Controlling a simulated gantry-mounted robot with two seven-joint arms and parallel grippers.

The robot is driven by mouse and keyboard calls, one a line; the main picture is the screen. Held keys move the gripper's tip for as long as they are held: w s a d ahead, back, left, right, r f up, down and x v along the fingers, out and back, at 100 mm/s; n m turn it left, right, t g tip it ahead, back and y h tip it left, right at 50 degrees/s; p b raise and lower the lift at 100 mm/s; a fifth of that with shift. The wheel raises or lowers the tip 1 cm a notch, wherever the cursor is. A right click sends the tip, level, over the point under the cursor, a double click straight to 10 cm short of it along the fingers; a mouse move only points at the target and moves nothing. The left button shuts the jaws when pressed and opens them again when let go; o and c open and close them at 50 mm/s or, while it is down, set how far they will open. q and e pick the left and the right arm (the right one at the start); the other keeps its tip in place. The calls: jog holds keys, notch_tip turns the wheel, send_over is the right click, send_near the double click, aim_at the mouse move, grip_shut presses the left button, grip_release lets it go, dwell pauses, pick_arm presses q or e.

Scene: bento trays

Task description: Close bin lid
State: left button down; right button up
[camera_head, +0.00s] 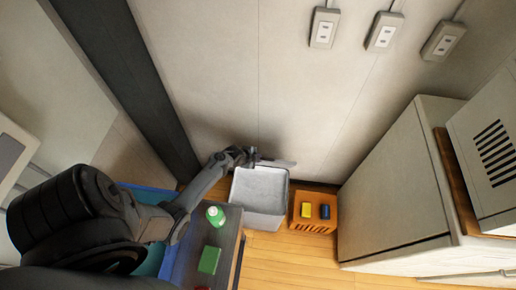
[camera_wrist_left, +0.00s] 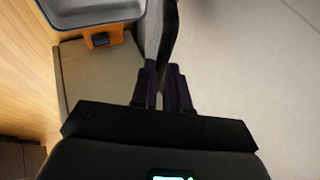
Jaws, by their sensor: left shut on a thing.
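The grey bin (camera_head: 259,208) stands on the floor against the wall, and its open top shows a pale inside. Its lid (camera_head: 277,162) shows as a thin grey strip along the bin's wall side, raised and seen nearly edge-on. My left gripper (camera_head: 252,157) is at the bin's back rim, shut on the lid. In the left wrist view the two dark fingers (camera_wrist_left: 163,88) close on the lid's edge (camera_wrist_left: 152,35), and part of the bin (camera_wrist_left: 90,20) shows at top left. My right gripper is not in view.
An orange crate (camera_head: 314,227) with a yellow and a blue item stands right of the bin. A table with a green-and-white bottle (camera_head: 215,215) and a green block (camera_head: 209,260) is at left. A beige cabinet (camera_head: 395,190) stands at right. Wooden floor (camera_head: 290,262) is clear in front.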

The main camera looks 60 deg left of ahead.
pick_arm(q)
jog(key=shift+s+d+f, duration=0.35)
jog(key=shift+s+d, duration=0.15)
jog(key=c, duration=1.1)
grip_release()
jog(key=shift+r, duration=0.1)
jog(key=shift+p+v, duration=0.8)
jog(key=shift+v, duration=4.55)
jog(key=shift+s, duration=0.1)
